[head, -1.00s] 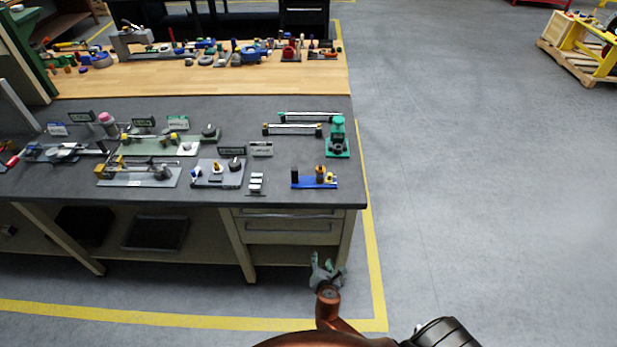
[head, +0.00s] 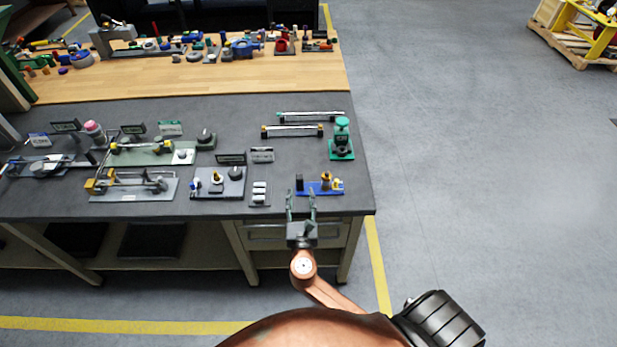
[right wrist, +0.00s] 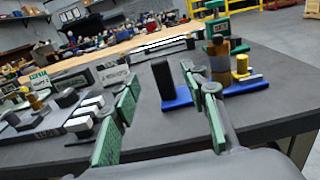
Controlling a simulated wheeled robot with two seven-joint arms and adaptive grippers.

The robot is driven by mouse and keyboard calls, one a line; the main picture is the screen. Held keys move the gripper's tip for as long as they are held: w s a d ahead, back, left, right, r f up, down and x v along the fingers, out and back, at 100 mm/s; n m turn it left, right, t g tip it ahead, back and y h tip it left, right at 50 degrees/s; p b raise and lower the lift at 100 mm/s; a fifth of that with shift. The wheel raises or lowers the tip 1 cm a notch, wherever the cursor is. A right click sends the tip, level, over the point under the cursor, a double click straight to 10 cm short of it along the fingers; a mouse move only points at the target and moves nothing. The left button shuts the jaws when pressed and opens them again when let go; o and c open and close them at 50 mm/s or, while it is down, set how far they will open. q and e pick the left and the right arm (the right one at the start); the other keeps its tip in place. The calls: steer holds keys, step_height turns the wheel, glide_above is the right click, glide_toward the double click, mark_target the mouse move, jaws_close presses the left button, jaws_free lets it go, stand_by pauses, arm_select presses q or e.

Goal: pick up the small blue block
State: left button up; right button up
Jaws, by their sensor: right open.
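The blue thing near the table's front right corner is a low blue block (head: 330,189) carrying a black upright post, a brown-orange knob and a small yellow part. It also shows in the right wrist view (right wrist: 180,99). My right gripper (head: 301,196) is open and empty at the table's front edge, just in front of the block's left end. In the right wrist view, its green-padded fingers (right wrist: 163,92) stand apart, with the black post beyond the gap. The right finger partly hides the blue block. My left gripper is not in view.
A green fixture (head: 341,152) stands behind the blue block. A plate with small pale blocks (head: 260,200) lies to its left, beside a grey fixture (head: 228,188). Two long bars (head: 292,131) lie behind.

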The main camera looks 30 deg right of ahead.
mark_target(300, 180)
steer(key=shift+w+d+r, duration=0.1)
steer(key=shift+w+r, duration=0.1)
steer(key=shift+w, duration=0.9)
steer(key=shift+w+d, duration=0.8)
steer(key=shift+d, duration=0.1)
steer(key=x, duration=0.2)
steer(key=shift+w+d+f, duration=0.1)
steer(key=shift+w+d, duration=0.15)
steer(key=shift+w, duration=0.05)
steer(key=shift+w+d, duration=0.35)
steer(key=shift+w, duration=0.3)
steer(key=shift+c, duration=0.3)
steer(key=c, duration=0.8)
jaws_close()
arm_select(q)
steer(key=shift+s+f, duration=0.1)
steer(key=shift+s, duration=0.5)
